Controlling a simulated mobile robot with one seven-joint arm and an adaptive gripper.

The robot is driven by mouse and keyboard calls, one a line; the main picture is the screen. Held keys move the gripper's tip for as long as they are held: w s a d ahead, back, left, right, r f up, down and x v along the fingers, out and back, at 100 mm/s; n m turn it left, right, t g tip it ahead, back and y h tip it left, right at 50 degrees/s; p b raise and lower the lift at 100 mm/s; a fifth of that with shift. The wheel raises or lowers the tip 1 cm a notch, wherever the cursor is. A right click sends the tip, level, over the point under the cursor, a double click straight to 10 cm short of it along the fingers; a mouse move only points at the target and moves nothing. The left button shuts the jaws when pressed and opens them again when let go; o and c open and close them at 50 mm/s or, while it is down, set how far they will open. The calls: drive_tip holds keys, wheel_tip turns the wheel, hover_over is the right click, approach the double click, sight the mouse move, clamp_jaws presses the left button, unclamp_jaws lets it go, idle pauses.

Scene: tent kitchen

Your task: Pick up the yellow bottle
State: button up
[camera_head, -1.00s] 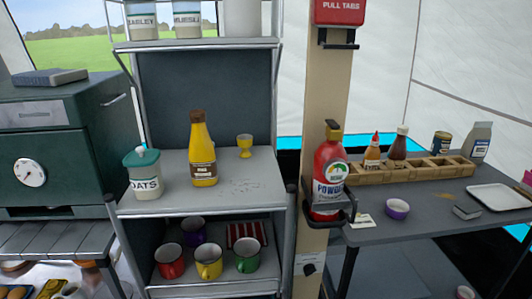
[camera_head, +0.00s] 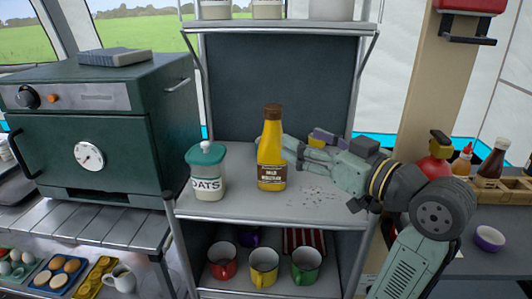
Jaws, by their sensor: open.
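The yellow bottle (camera_head: 271,163), with a brown cap and a dark label, stands upright on the middle shelf of the metal rack. My gripper (camera_head: 294,151) is open and comes in from the right at about the bottle's mid height. Its fingertips are close to the bottle's right side, and one finger seems to reach partly behind it. I cannot tell whether they touch the bottle. The bottle's front is unobstructed.
A white OATS jar (camera_head: 207,172) with a teal lid stands left of the bottle. A yellow egg cup (camera_head: 317,142) is mostly hidden behind my gripper. Mugs (camera_head: 264,265) stand on the shelf below. The metal shelf (camera_head: 237,210) is clear in front, and its right post stands near my arm.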

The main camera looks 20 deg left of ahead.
sight(279, 131)
drive_tip(key=p+x, duration=0.1)
drive_tip(key=x, duration=0.3)
drive_tip(key=shift+a, duration=0.15)
drive_tip(key=p+x, duration=0.1)
drive_tip(key=x, duration=0.1)
drive_tip(key=p+x, duration=0.1)
drive_tip(key=x, duration=0.1)
drive_tip(key=shift+s+a+f, duration=0.1)
drive_tip(key=shift+s+a, duration=0.05)
drive_tip(key=shift+a, duration=0.15)
drive_tip(key=shift+w+a+f, duration=0.1)
drive_tip(key=shift+w+a, duration=0.15)
drive_tip(key=shift+a, duration=0.1)
drive_tip(key=shift+c, duration=0.4)
clamp_jaws()
